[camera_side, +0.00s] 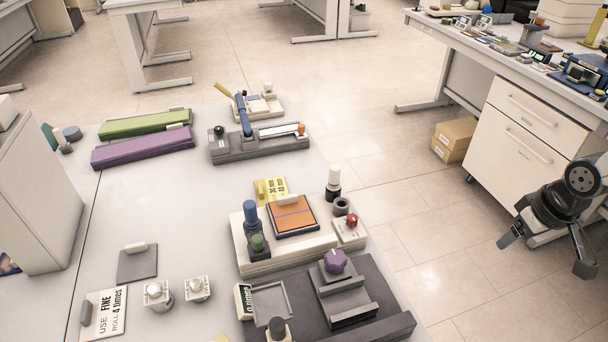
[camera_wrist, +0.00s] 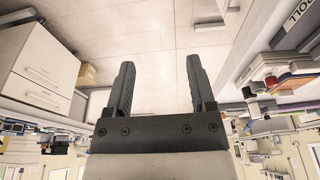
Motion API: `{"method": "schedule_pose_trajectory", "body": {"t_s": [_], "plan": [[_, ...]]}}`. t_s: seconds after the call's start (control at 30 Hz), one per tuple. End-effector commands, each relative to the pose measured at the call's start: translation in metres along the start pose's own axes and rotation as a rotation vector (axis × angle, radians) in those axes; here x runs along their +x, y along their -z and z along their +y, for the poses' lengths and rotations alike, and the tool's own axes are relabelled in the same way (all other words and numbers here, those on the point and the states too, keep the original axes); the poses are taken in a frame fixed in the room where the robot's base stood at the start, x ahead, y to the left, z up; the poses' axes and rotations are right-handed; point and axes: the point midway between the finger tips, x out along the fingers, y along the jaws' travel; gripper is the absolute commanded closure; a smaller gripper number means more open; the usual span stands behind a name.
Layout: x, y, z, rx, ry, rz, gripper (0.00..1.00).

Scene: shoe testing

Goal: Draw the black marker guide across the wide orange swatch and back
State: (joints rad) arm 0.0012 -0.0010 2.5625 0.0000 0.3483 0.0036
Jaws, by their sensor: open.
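The wide orange swatch (camera_side: 293,217) lies in a dark frame on a cream base in the side view, with a thin line running across its middle. A small light-coloured block rests at the frame's back edge. A black-bodied, white-capped piece (camera_side: 333,184) stands upright behind the swatch to the right; I cannot tell whether it is the black marker guide. My gripper (camera_side: 545,250) is at the far right, away from the bench and high off the swatch. In the wrist view my gripper (camera_wrist: 158,85) has two dark fingers spread apart, with nothing between them.
A red-knobbed block (camera_side: 350,228) sits right of the swatch. Blue and green knobs (camera_side: 251,215) stand left of it. A purple knob (camera_side: 335,261) on a dark stepped block is in front. Green (camera_side: 146,124) and purple bars lie at the back left. Open floor separates my gripper from the bench.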

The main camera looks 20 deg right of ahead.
Motion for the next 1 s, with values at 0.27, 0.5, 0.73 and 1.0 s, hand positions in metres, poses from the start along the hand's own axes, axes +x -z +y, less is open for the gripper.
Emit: {"method": "schedule_pose_trajectory", "body": {"t_s": [0.27, 0.5, 0.73, 1.0], "plan": [[0.000, 0.001, 0.000, -0.003, 0.000, 0.000, 0.29], [0.000, 0.001, 0.000, -0.004, 0.000, 0.000, 0.32], [0.000, 0.009, -0.004, -0.018, 0.003, -0.003, 0.33], [-0.001, 0.054, -0.031, -0.096, 0.020, -0.026, 0.33]]}}
